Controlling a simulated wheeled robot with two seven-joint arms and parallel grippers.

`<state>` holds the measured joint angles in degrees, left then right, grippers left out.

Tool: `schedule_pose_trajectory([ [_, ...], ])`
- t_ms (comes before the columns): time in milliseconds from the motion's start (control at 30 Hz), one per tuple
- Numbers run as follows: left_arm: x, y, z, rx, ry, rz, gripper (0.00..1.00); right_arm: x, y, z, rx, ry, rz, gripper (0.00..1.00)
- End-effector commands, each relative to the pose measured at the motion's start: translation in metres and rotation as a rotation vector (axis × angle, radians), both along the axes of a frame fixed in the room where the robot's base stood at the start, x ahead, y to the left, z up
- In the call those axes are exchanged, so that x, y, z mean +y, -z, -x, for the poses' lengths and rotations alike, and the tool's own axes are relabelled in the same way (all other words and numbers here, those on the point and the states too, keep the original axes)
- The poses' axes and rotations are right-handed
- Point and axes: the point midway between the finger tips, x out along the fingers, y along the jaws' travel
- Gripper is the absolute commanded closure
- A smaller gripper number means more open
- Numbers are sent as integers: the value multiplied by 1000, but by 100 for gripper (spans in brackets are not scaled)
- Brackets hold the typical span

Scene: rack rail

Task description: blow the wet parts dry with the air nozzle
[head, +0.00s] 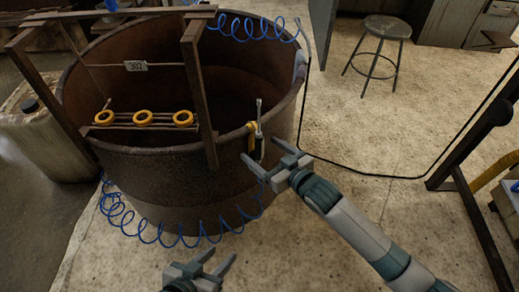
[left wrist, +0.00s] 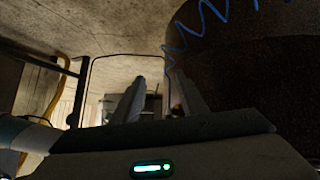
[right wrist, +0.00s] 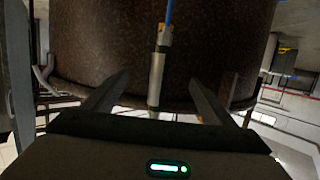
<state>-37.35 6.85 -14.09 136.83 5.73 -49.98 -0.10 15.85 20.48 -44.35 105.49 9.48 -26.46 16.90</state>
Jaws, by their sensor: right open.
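Three yellow ring-shaped parts (head: 143,118) sit in a row on a rail (head: 130,127) hung at the left of a large rusty vat. Whether they are wet I cannot tell. The air nozzle (head: 258,115) hangs upright at the vat's right rim, by a yellow holder (head: 251,138). My right gripper (head: 262,150) is open just below and beside it. In the right wrist view the metal nozzle (right wrist: 156,78) stands between the spread fingers, beyond their tips or level with them; they do not grip it. My left gripper (head: 222,254) is open and empty, low in front of the vat.
The rusty vat (head: 170,185) fills the middle left. A blue coiled hose (head: 150,233) loops along its front, and more coil (head: 255,27) hangs behind. A tag (head: 135,66) reads 302. A stool (head: 380,45) stands at the back right. A black cable crosses the otherwise clear floor (head: 350,120).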

Motion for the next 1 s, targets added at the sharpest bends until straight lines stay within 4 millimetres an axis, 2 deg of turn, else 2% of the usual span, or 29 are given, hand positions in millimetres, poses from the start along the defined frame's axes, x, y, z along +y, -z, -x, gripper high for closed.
schedule_pose_trajectory([
  [233, -5, -8, -9, -68, 0, 15, 61, 12, 5, -14, 0, 0, 0, 22],
  [633, -6, -11, -11, -83, 0, 20, 61, 14, 5, -17, -1, 0, 1, 22],
  [667, -6, -11, -11, -83, -1, 19, 61, 14, 5, -17, -1, 0, 1, 24],
  [933, -6, -11, -11, -83, -1, 19, 61, 14, 5, -17, -1, 1, 1, 89],
  [1000, -6, -11, -11, -83, -1, 19, 61, 14, 5, -17, -1, 0, 1, 89],
])
